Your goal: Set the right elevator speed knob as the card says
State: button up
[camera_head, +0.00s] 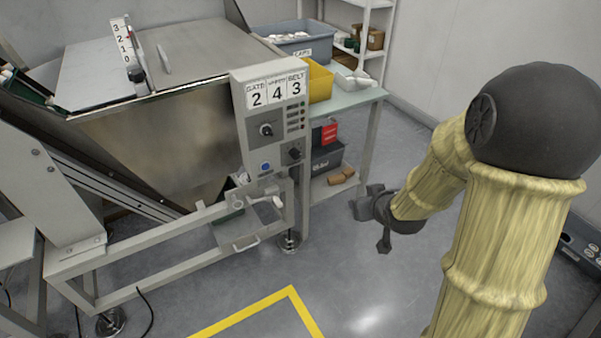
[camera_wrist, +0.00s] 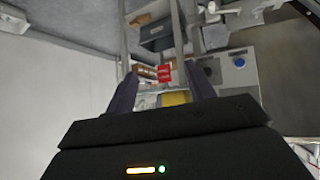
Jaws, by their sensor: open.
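A grey control box (camera_head: 240,110) stands at the hopper's right corner. The card (camera_head: 277,92) on its top reads GATE 2, a middle word too small to read with 4, and BELT 3. An upper dark knob (camera_head: 266,129) and a lower right dark knob (camera_head: 294,153) are on its face; their settings and labels are too small to read. A blue button (camera_head: 265,167) is below; it also shows in the wrist view (camera_wrist: 208,71). My gripper (camera_head: 368,212) is open and empty, right of the box and apart from it. Its fingers show in the wrist view (camera_wrist: 163,92).
A metal hopper (camera_head: 165,125) on a grey frame fills the left, with a 0 to 3 scale (camera_head: 124,42) on top. Behind the box is a table (camera_head: 362,98) with a yellow bin (camera_head: 319,82). The floor (camera_head: 350,290) in front is clear, with yellow tape.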

jog(key=w+a+f+n+t+y+b, duration=0.2)
jog(key=w+a+f+t+y+b, duration=0.3)
jog(key=w+a+f+y+b, duration=0.15)
jog(key=y+b, duration=0.1)
jog(key=b, duration=0.4)
send_near(297, 157)
jog(key=shift+n+t, duration=0.3)
jog(key=shift+n, duration=0.1)
jog(key=x, duration=0.7)
jog(key=shift+w+a+f, duration=0.1)
jog(key=shift+w+a, duration=0.15)
jog(key=c, duration=1)
